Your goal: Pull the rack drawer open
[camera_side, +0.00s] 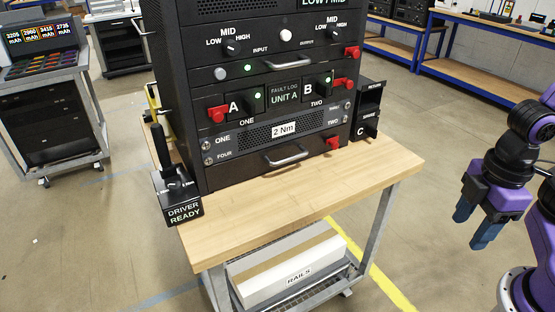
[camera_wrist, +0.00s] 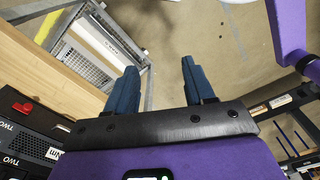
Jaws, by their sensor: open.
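The black rack (camera_side: 180,110) stands on a wooden-topped cart. Its lowest front panel, a drawer front (camera_side: 238,173) with a silver bar handle (camera_side: 286,157), sits flush and looks closed. A second silver handle (camera_side: 288,64) is on a higher panel. My gripper (camera_side: 475,228) hangs in the air to the right of the cart, well apart from the rack, its blue fingers pointing down. In the wrist view my gripper (camera_wrist: 158,68) is open, with only floor between its fingers. That view shows part of the rack front (camera_wrist: 30,140) at the lower left; the lowest handle cannot be made out.
The cart top (camera_side: 290,205) has bare space before the rack. A driver holder (camera_side: 183,212) stands at its left corner, a black box marked C (camera_side: 370,100) at the rack's right. Red latches (camera_side: 333,142) stick out from the front. Floor between cart and arm is clear.

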